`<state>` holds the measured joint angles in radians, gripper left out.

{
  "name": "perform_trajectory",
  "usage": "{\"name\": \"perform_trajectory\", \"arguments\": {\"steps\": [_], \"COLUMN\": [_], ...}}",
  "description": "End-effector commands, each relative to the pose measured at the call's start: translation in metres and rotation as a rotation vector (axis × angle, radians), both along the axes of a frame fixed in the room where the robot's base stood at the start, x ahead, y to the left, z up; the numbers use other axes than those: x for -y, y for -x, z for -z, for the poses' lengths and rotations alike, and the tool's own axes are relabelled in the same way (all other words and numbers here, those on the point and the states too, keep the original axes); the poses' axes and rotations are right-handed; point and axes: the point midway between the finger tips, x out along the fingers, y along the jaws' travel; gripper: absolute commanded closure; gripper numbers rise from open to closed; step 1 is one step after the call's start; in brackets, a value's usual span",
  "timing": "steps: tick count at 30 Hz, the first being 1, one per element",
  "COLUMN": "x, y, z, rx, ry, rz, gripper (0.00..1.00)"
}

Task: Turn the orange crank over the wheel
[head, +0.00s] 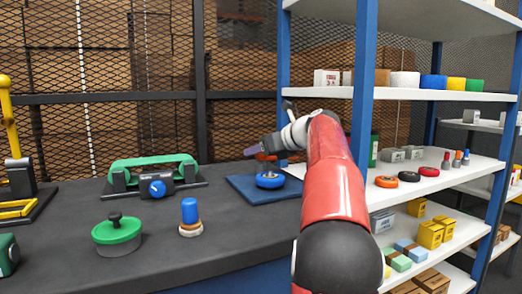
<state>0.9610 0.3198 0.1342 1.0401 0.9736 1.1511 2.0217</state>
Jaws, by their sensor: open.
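The blue wheel (270,180) sits on a dark blue base plate (243,188) on the bench, right of the middle. A small orange part (265,157), which looks like the crank, shows just above the wheel and is mostly hidden. My gripper (254,150) is over the wheel at the crank's height, reaching in from the right and pointing left. It is open. It overlaps the orange part in this view, and I cannot tell whether they touch.
The grey bench (150,235) holds a green-lidded pot (116,236), a blue-topped knob (190,213) and a green machine with a blue dial (157,187). Stocked white shelves (450,180) fill the right.

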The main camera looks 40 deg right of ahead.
Motion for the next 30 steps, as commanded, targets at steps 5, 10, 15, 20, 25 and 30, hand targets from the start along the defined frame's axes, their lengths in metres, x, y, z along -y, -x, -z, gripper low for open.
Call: {"name": "perform_trajectory", "arguments": {"steps": [5, 10, 15, 20, 25, 30], "x": [0.0000, 0.0000, 0.0000, -0.0001, -0.0017, -0.0081], "y": [0.0000, 0.0001, 0.0002, 0.0002, 0.0008, 0.0030], "z": [-0.0001, 0.0000, -0.0001, -0.0001, -0.0001, -0.0007], "rx": [0.000, 0.000, 0.000, 0.000, 0.000, 0.000], "ry": [0.000, 0.000, 0.000, 0.000, -0.001, 0.000], "rz": [0.000, 0.000, 0.000, 0.000, 0.006, 0.041], "gripper": [0.46, 0.67, 0.89, 1.00, 1.00, 1.00]}}
